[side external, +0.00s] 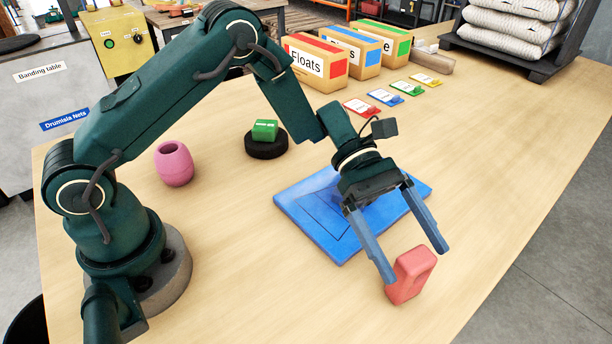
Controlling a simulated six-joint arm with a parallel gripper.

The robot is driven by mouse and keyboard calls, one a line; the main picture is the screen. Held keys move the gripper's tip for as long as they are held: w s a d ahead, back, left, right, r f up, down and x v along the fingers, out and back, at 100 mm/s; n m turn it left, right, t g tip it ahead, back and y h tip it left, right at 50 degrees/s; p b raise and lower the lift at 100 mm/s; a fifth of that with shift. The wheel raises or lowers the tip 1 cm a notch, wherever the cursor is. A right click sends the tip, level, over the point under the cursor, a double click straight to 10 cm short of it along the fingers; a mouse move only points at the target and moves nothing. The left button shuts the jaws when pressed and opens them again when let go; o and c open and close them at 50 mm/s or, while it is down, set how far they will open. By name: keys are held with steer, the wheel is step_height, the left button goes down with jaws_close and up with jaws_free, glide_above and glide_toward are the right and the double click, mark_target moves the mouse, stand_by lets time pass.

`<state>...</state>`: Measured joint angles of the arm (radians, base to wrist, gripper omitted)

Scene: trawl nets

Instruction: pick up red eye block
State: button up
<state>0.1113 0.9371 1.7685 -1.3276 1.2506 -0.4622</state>
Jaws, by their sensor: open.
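I cannot tell whether either finger touches the block.
A blue panel (300,212) lies under my wrist. A green block (265,130) sits on a black disc (266,150). A pink barrel-shaped float (174,163) stands at left. Labelled boxes (315,64) and small coloured cards (384,97) are at the back. The right of the table is clear.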

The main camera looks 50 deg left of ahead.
steer(key=shift+f, duration=0.55)
steer(key=shift+d+f, duration=0.2)
steer(key=shift+x, duration=2.4)
steer(key=shift+s, duration=0.1)
jaws_close()
steer(key=shift+r, duration=0.1)
